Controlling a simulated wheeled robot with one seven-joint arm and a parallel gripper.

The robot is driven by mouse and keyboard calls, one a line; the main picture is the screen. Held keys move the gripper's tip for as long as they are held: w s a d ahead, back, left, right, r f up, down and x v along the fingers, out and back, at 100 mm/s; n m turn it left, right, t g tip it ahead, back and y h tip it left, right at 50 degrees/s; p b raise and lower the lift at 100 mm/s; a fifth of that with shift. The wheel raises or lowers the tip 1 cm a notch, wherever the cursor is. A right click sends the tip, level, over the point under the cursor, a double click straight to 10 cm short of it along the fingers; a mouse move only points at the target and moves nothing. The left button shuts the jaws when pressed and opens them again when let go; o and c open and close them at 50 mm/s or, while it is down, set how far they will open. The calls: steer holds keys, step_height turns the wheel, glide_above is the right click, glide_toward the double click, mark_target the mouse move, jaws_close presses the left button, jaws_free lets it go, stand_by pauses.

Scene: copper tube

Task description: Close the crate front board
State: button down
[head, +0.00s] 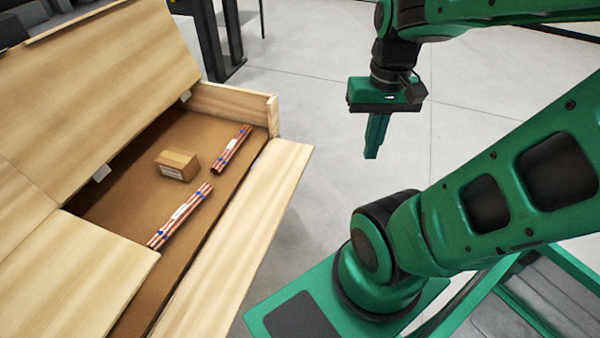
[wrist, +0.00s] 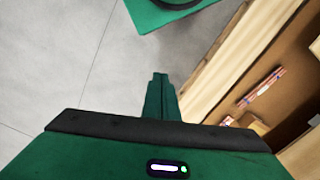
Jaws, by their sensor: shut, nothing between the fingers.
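The wooden crate (head: 268,101) stands at the left in the head view, its lid section (head: 95,85) raised. Its front board (head: 245,235) is a long pale plank along the right side, tilted outward from the crate and open. In the wrist view the front board (wrist: 240,60) runs diagonally at the upper right. My gripper (head: 373,140) is shut and empty, pointing down over the floor to the right of the board, apart from it. The shut fingers also show in the wrist view (wrist: 160,90).
Inside the crate lie two copper tube bundles (head: 180,216) (head: 232,150) and a small cardboard box (head: 177,165). A flat lid panel (head: 75,280) covers the near part. A dark metal stand (head: 215,40) is behind the crate. Grey floor is free right of the board.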

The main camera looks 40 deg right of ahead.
steer(key=shift+w+d, duration=0.1)
steer(key=w+d+f+m+y, duration=0.3)
steer(key=w+d+f+m, duration=0.4)
steer(key=w+f, duration=0.65)
steer(key=w+d+f+m+t+y, duration=0.25)
steer(key=f+m+t, duration=0.2)
steer(key=f, duration=0.55)
steer(key=w+d+f+m+t+y, duration=0.1)
steer(key=w+f+m+t, duration=0.2)
steer(key=f+m, duration=0.5)
steer(key=w+d+f+m+t+y, duration=0.1)
steer(key=w+d+f+m+t, duration=0.2)
steer(key=f, duration=0.9)
steer(key=w+a, duration=0.7)
steer(key=shift+w+r+t, duration=0.25)
steer(key=shift+r+t, duration=0.1)
steer(key=shift+t, duration=0.1)
steer(key=shift+d+y, duration=0.1)
steer(key=shift+y, duration=0.15)
